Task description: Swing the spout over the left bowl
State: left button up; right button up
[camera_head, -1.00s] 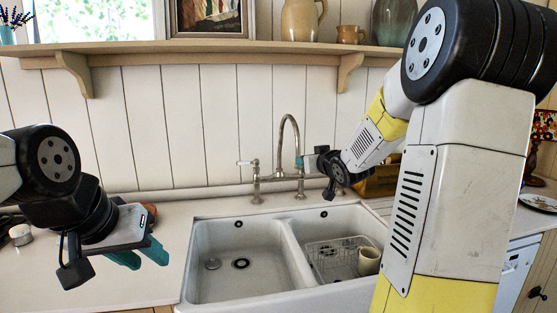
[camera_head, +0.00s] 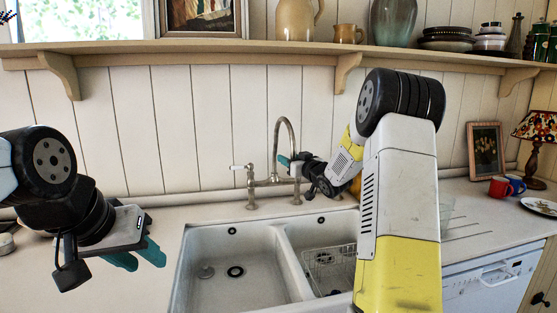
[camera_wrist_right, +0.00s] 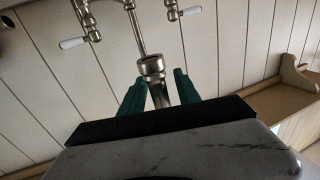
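The steel tap's gooseneck spout (camera_head: 277,130) rises behind the sink and curves over to the right. Its end is partly hidden by my right gripper (camera_head: 286,160). In the right wrist view the spout's end (camera_wrist_right: 152,66) lies between the two teal fingers of the right gripper (camera_wrist_right: 160,88). A narrow gap seems to show on each side, so the gripper looks open around it. The left bowl (camera_head: 215,275) is the sink's left basin, empty, with a dark drain. My left gripper (camera_head: 137,257) is open and empty over the counter, left of the sink.
The right bowl (camera_head: 315,235) holds a wire rack (camera_head: 325,272) and is partly hidden by my right arm. White-handled tap levers (camera_head: 238,167) flank the spout. A shelf (camera_head: 220,50) with jugs runs above. Red and blue mugs (camera_head: 499,188) stand at right.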

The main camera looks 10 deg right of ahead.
jog(key=shift+c, duration=0.2)
grip_shut()
dwell(1.3)
